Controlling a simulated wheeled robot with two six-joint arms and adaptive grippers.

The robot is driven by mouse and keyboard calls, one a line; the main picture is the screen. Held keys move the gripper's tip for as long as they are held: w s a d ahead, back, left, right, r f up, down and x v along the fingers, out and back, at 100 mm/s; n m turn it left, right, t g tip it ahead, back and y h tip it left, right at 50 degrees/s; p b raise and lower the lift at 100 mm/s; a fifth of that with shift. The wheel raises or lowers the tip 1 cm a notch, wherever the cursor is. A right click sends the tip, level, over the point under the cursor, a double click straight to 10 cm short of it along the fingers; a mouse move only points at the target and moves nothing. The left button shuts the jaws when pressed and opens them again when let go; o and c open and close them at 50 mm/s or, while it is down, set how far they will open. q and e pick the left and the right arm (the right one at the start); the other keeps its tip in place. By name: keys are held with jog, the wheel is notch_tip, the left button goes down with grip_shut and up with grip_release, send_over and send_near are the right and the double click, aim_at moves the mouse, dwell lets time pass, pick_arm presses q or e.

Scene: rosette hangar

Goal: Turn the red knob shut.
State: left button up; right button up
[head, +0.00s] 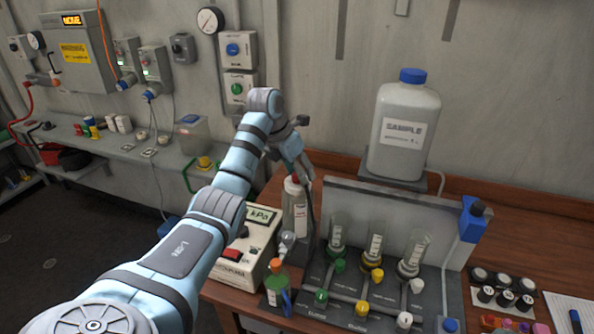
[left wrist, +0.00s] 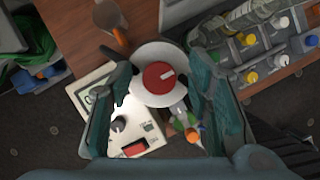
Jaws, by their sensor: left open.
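The red knob (left wrist: 159,77) shows in the left wrist view as a round red cap with a pale pointer line toward the right and slightly up. It sits over a wider white round body (left wrist: 150,97). My left gripper (left wrist: 159,82) is open, with one finger on each side of the knob; I cannot tell how far above it they are, and no contact shows. My right gripper is out of view.
A kPa meter (head: 248,247) with a red switch stands close in front. A green bottle with an orange cap (head: 276,290) is beside it. A rack with several coloured valves (head: 385,270) and a large sample jug (head: 403,125) stand to the right.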

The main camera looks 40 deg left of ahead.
pick_arm(q)
jog(key=shift+s, duration=0.1)
grip_shut()
jog(key=shift+m, duration=0.3)
jog(key=m+h, duration=0.1)
jog(key=m, duration=0.2)
jog(key=shift+a+g, duration=0.1)
jog(key=shift+g, duration=0.2)
jog(key=shift+m+g+h, duration=0.5)
jog(key=shift+m+h, duration=0.3)
jog(key=shift+m, duration=1.1)
grip_release()
